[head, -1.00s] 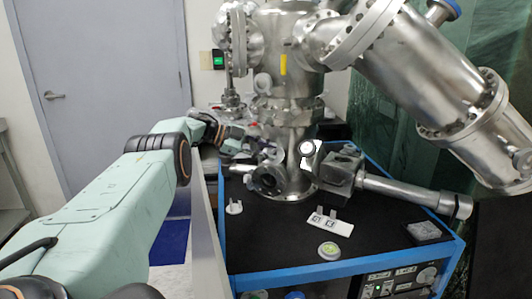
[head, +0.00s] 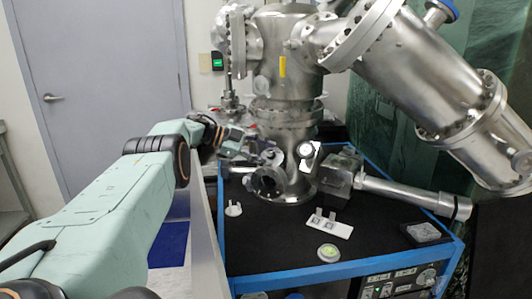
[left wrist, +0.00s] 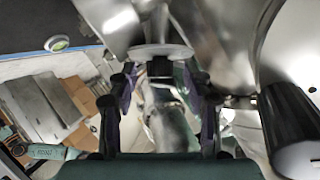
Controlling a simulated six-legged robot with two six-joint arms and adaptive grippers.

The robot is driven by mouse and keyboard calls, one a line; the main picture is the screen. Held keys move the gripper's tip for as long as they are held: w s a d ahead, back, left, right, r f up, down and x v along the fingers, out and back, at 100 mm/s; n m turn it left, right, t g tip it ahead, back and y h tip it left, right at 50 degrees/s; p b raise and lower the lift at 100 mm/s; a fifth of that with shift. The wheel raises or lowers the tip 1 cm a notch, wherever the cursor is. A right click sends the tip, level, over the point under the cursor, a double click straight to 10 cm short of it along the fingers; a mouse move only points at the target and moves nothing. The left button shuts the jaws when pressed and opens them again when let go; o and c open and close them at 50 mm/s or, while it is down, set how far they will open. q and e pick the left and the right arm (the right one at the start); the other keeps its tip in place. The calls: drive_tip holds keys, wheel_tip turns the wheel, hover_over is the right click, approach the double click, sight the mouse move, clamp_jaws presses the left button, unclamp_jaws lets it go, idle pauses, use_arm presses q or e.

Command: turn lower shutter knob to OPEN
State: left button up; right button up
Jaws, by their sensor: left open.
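The steel vacuum chamber (head: 287,110) stands on the black-topped cart. Near its lower part are a small grey round knob (head: 273,157) and a white-faced dial (head: 306,149); I cannot read any OPEN marking. My left gripper (head: 254,151) reaches in from the left, close to the grey knob. In the left wrist view, the left gripper (left wrist: 164,80) is open, its fingers on either side of a pale disc with a dark stem (left wrist: 160,52), which seems to be the knob. Contact cannot be made out. My right gripper is not in view.
A black cylinder (left wrist: 292,130) is close on the right in the left wrist view. A steel side arm (head: 400,190) extends right over the blue-edged cart (head: 285,235). A white plate (head: 330,226) and a round green level (head: 329,252) lie on the cart.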

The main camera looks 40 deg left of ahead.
use_arm(q)
drive_tip(key=v, duration=1.2)
drive_tip(key=shift+d, duration=0.1)
drive_tip(key=shift+d, duration=0.1)
